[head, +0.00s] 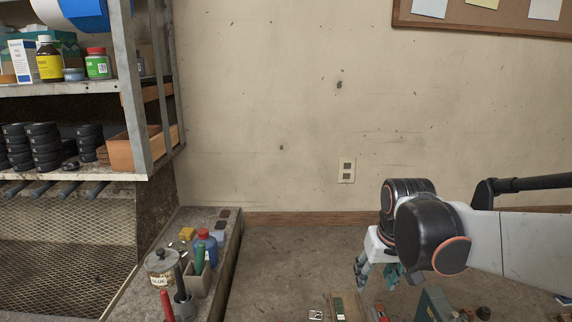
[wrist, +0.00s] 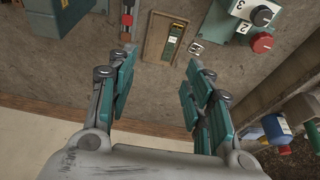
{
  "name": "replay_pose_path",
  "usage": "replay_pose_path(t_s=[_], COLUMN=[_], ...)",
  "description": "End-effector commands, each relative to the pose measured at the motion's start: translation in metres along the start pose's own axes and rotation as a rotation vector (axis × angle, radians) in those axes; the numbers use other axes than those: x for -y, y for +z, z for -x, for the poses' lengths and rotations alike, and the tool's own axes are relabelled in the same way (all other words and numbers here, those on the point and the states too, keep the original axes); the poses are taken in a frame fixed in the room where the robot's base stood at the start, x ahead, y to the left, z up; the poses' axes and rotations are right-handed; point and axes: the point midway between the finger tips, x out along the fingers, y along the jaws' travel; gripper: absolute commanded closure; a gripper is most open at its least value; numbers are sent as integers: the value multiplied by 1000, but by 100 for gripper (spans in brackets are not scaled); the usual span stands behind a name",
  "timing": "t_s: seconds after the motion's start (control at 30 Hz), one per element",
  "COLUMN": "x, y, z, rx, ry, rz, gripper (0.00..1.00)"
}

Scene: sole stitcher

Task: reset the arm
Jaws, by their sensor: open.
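My arm reaches in from the right of the head view. My gripper (head: 376,272) hangs at its end with the fingers pointing down. In the wrist view, its teal-padded fingers (wrist: 160,78) stand wide apart with nothing between them. A brown surface lies beyond the fingertips. A narrow wooden tray (wrist: 153,46) with a green and yellow item sits there, apart from the fingers. It also shows at the bottom of the head view (head: 338,308).
A teal machine (wrist: 238,15) with a black knob and red button (wrist: 262,43) is at the wrist view's upper right. At left in the head view, a narrow bench (head: 222,262) holds a glue jar (head: 161,268) and bottles. Shelving (head: 70,90) stands far left.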

Motion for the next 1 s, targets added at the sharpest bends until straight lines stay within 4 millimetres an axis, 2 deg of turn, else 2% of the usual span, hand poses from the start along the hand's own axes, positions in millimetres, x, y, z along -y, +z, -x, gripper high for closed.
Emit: replay_pose_path(t_s=[0.1, 0.3, 0.6, 0.8, 1.0], x=[1, 3, 5, 6, 6], y=[26, 67, 128, 152, 158], z=[22, 47, 62, 62, 62], rx=[-48, -133, -256, -309, -324], ry=[1, 2, 3, 3, 2], rz=[-1, -4, -9, -11, -11], gripper=[53, 53, 53, 53, 53])
